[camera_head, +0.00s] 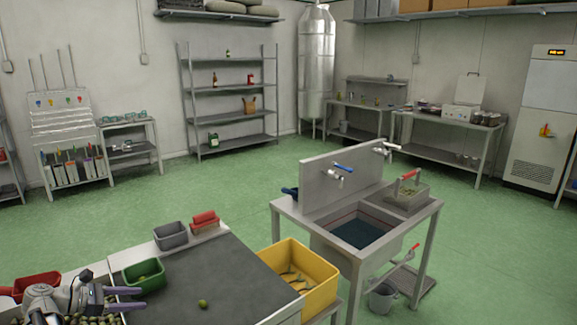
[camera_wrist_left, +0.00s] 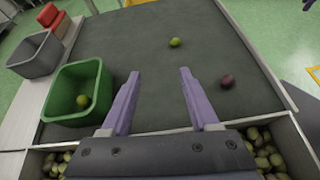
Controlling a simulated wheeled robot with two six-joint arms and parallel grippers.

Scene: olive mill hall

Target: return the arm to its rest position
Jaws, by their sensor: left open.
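My left gripper (camera_head: 141,298) reaches in from the lower left in the head view, beside the green bin (camera_head: 143,273). In the left wrist view its two purple fingers (camera_wrist_left: 160,74) are apart with nothing between them, above the near part of the dark work surface (camera_wrist_left: 205,55). The green bin (camera_wrist_left: 78,92), with one green olive (camera_wrist_left: 82,101) in it, lies just left of the fingers. A green olive (camera_wrist_left: 175,42) and a dark reddish olive (camera_wrist_left: 227,82) lie on the dark surface beyond and right of them. My right gripper is not in view.
A grey bin (camera_head: 170,236) and a red item (camera_head: 205,222) stand along the surface's far left edge. A yellow crate (camera_head: 325,268) stands at its right. Olives (camera_wrist_left: 262,150) fill a trough below the gripper. A sink unit (camera_head: 415,225) stands beyond. Green floor lies open behind.

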